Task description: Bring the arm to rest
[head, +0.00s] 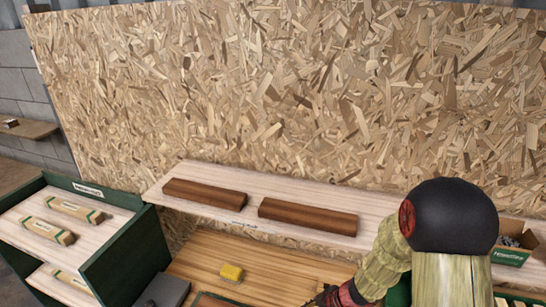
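My arm stands at the lower right of the head view, with a black rounded joint and straw-coloured links. My gripper (328,297) shows only in part, dark with some red, at the bottom edge over the wooden bench. Its fingertips are cut off or too small to make out, so I cannot tell whether it is open or holds anything.
A pale shelf (250,223) above the bench carries two brown wooden blocks (205,192) (308,216). A box (513,249) sits at its right end. A green cabinet (130,258) with packaged pieces is at left. A chipboard wall (260,90) stands behind.

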